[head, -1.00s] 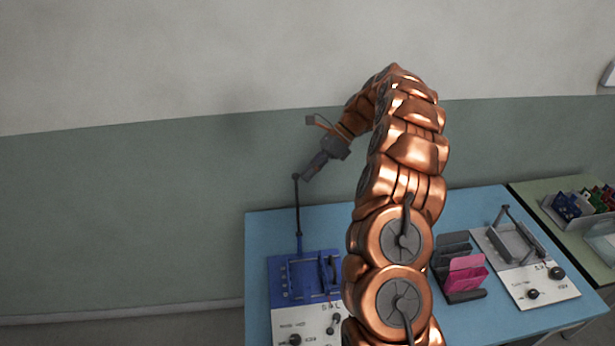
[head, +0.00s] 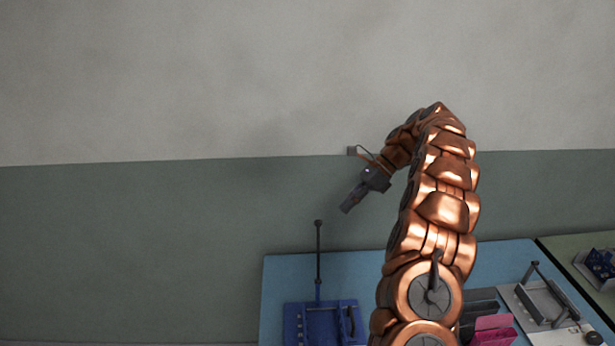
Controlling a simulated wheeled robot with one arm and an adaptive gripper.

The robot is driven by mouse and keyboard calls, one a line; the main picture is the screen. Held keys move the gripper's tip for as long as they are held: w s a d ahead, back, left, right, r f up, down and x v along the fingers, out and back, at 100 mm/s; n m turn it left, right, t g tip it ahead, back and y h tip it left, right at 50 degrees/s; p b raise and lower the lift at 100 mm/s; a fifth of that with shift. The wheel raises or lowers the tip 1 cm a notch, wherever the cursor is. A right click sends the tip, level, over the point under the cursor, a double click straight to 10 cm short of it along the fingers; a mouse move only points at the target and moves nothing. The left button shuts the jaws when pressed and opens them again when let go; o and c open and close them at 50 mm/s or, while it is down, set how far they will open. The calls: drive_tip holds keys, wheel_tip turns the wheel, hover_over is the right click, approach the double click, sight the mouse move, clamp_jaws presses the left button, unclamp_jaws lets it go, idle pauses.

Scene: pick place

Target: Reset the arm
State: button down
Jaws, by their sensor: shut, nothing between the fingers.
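My copper-coloured arm rises from the bottom of the head view and bends over to the left at its top. My gripper (head: 348,207) hangs at the arm's end, pointing down and left, shut and empty. It shows in front of the green part of the wall, up and to the right of the top of a black upright rod (head: 318,258). The gripper appears apart from the rod and above the table.
A blue table (head: 283,278) carries a blue fixture (head: 297,322) beside the rod. Right of my arm are a pink card (head: 495,332) in a dark holder and a white-based device with a grey frame (head: 520,296). Blue items (head: 602,262) sit at the far right.

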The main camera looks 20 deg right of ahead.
drive_tip(key=s+a+r+n+g+h, duration=0.1)
drive_tip(key=s+a+r+n+h, duration=0.15)
drive_tip(key=s+a+n, duration=0.6)
drive_tip(key=s+a+r+n+g+h, duration=0.1)
drive_tip(key=s+a+r+n, duration=0.4)
drive_tip(key=a, duration=0.6)
drive_tip(key=s+f+n+h+b, duration=0.1)
drive_tip(key=s+f+n, duration=0.3)
drive_tip(key=s, duration=0.9)
drive_tip(key=s+f+n+h, duration=0.4)
drive_tip(key=s+n, duration=0.1)
drive_tip(key=s, duration=0.8)
drive_tip(key=shift+s+d+f+h+b, duration=0.15)
drive_tip(key=shift+s+d+h+b, duration=0.05)
drive_tip(key=shift+d+h+b, duration=0.2)
